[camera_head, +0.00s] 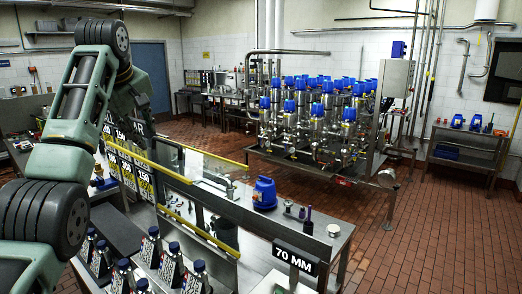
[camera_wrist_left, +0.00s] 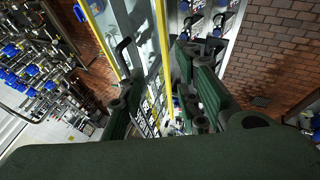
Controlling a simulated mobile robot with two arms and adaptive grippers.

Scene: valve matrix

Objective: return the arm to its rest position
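My left arm (camera_head: 78,125) comes in from the left in the head view, bent upward with its top joint high and the last part turned down over the bench. Its fingers are hard to make out there. In the left wrist view my left gripper (camera_wrist_left: 158,85) has its two green fingers spread wide apart. Nothing is seen held between them; the yellow-edged rail and the bench show through the gap. My right gripper is in neither view.
A bench (camera_head: 336,243) with a clear panel, yellow rails (camera_head: 140,157), number signs and blue-capped bottles (camera_head: 150,248) lies close below the arm. A blue device (camera_head: 264,193) stands on it. Behind is a valve rack (camera_head: 315,115); brick floor (camera_head: 420,230) is clear at right.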

